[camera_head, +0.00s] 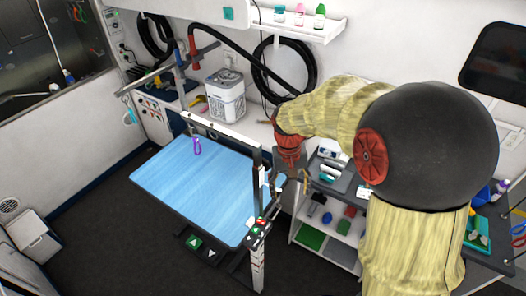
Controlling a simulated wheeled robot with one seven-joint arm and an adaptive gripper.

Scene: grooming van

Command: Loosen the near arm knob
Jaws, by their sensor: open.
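The grooming table (195,185) has a blue top. A grooming arm stands over it, with a dark near post (257,170) at the table's right edge and a pale crossbar (222,131) running to the far side. A box with red and green marks (258,230) sits low by the near post, above a white leg. I cannot make out the near arm knob for certain among the small parts beside the post. My gripper (290,186) points down just right of the near post, its fingers apart and nothing seen between them. My arm hides part of the right side.
A purple loop (197,146) hangs from the crossbar. A shelf unit (325,240) with several coloured items stands right of the table, close to my gripper. A white perforated bin (226,97) stands behind. Dark floor (110,250) lies open at left.

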